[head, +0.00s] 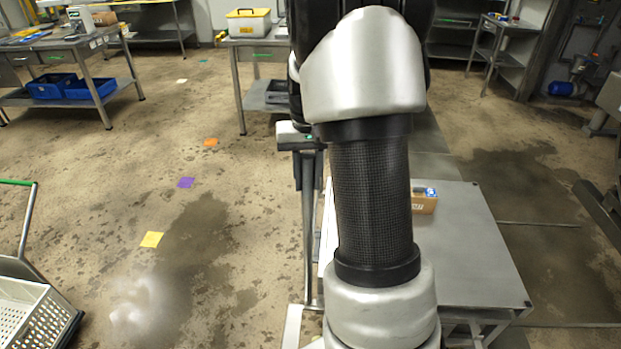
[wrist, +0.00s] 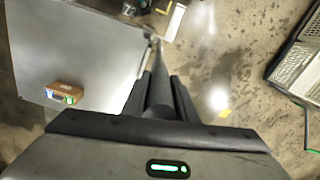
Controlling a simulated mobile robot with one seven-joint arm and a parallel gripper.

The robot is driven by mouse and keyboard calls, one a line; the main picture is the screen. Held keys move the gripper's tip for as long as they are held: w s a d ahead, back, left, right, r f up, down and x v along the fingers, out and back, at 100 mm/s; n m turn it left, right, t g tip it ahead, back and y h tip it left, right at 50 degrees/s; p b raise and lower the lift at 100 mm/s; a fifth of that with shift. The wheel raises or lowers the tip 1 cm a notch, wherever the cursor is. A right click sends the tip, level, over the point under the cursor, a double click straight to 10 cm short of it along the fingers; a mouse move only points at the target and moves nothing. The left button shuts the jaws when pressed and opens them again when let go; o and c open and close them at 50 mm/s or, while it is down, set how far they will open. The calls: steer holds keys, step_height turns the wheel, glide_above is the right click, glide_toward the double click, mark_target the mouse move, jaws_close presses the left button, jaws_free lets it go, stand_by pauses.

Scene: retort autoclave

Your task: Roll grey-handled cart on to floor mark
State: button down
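The grey-handled cart has a flat grey top (head: 480,250), right of and partly behind my arm in the head view. The top also shows at the left of the wrist view (wrist: 75,50). Its grey handle post (head: 308,235) stands at the cart's left side. My gripper (head: 308,185) is at the upper part of this post. In the wrist view, its two dark fingers (wrist: 161,95) lie close on either side of the handle and appear shut on it. Flat coloured marks lie on the floor to the left: yellow (head: 152,239), purple (head: 186,182) and orange (head: 211,142).
A small brown box (head: 424,204) sits on the cart top. A green-handled cart with a white basket (head: 28,310) stands at the lower left. Workbenches (head: 75,45) and a table with a yellow case (head: 262,42) are farther back. Floor between them is open, with wet patches.

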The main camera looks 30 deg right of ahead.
steer(key=c, duration=1.6)
jaws_free()
steer(key=shift+s+d, duration=0.2)
steer(key=shift+d, duration=0.2)
steer(key=shift+o, duration=0.8)
steer(key=shift+s+d, duration=0.1)
steer(key=shift+d, duration=0.05)
step_height(320, 180, up, 18)
steer(key=p, duration=0.2)
steer(key=shift+f, duration=0.25)
steer(key=shift+r, duration=0.1)
steer(key=s+a+r+n+t+p, duration=0.2)
steer(key=s+a+r+t+p, duration=0.15)
steer(key=s+a+r, duration=0.55)
steer(key=s+a+f+n+t+p, duration=0.2)
steer(key=s+a+f, duration=0.1)
steer(key=s+a, duration=0.4)
steer(key=s, duration=0.3)
steer(key=shift+s+a+f+p, duration=0.25)
steer(key=shift+s+a+p, duration=0.1)
steer(key=shift+s, duration=0.05)
